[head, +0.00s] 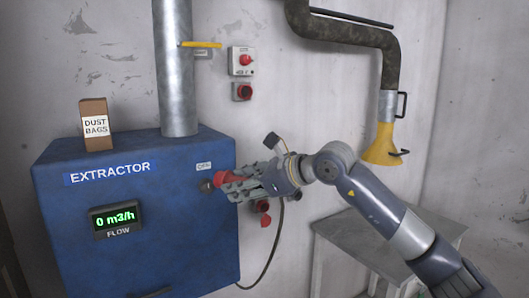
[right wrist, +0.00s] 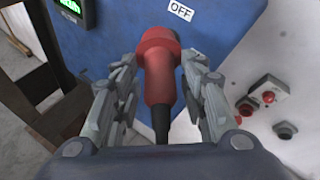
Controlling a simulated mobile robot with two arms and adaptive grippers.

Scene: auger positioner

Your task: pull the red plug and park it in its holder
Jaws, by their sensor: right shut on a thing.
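The red plug (head: 223,177) is at the right side of the blue extractor (head: 85,215), and it also shows in the right wrist view (right wrist: 158,75). My right gripper (head: 235,186) is shut on the plug, with one finger on each side of its body. A dark cable leaves the plug's rear. I cannot tell whether the plug's front is seated in the extractor or just clear of it. Red and dark fittings (head: 263,207) show on the wall just below the gripper, partly hidden; I cannot tell whether one is the holder. My left gripper is not in view.
A red-button box (head: 242,61) and a red-and-grey socket (head: 242,91) are on the wall above. A dust bags box (head: 97,125) stands on the extractor, beside a metal pipe (head: 177,70). A yellow hood (head: 383,145) hangs over a grey table (head: 350,240) at right.

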